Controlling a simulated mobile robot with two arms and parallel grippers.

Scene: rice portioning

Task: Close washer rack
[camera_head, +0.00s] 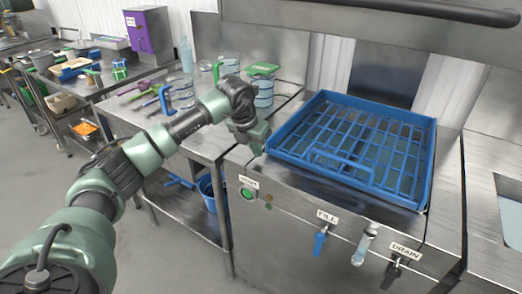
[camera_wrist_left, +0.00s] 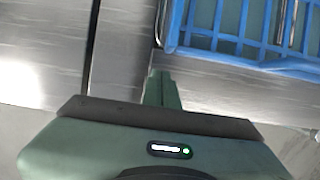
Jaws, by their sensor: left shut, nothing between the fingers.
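The blue washer rack (camera_head: 352,147) sits on the steel washer at the right in the head view. Its grid floor and raised rim show, and its lower left corner also shows at the upper right of the left wrist view (camera_wrist_left: 240,52). My left gripper (camera_head: 258,146) is shut and empty, close beside the left corner of the rack. In the left wrist view its fingers (camera_wrist_left: 161,88) point toward the rack's edge; I cannot tell whether they touch it. My right gripper is in neither view.
The washer front carries a green start button (camera_head: 249,194), a FILL valve (camera_head: 320,242) and a DRAIN valve (camera_head: 391,274). A steel table to the left holds clear containers (camera_head: 263,90) and purple-handled utensils (camera_head: 141,88). A long dark bar (camera_head: 390,10) crosses above the rack.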

